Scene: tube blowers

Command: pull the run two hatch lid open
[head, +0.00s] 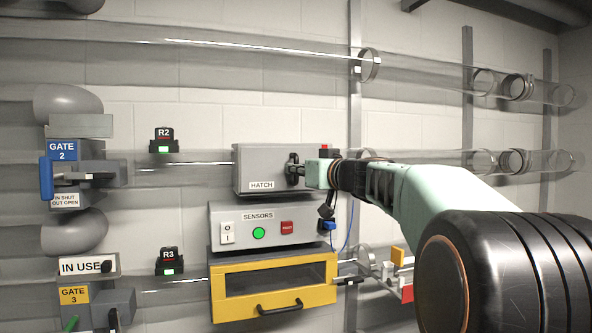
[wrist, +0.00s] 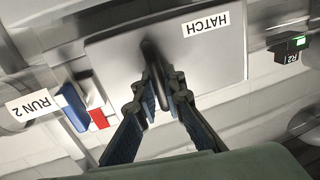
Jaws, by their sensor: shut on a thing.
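The run two hatch lid (head: 262,165) is a grey box front with a HATCH label, on the tube line level with the R2 marker. It looks closed in the head view. In the wrist view the lid (wrist: 205,62) appears upside down, with a RUN 2 label (wrist: 33,106) to its left. A dark handle (wrist: 155,62) stands out from the lid. My gripper (wrist: 162,92) has its two fingers on either side of this handle and is shut on it. In the head view my gripper (head: 299,172) reaches the lid's right side, and the fingers partly hide the handle.
The SENSORS box (head: 262,223) sits just below the hatch, with a green button and a red one. Below it is a yellow-framed drawer or door (head: 275,284) with a black handle. The R2 marker (head: 163,140) and the GATE 2 unit (head: 64,175) are to the left.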

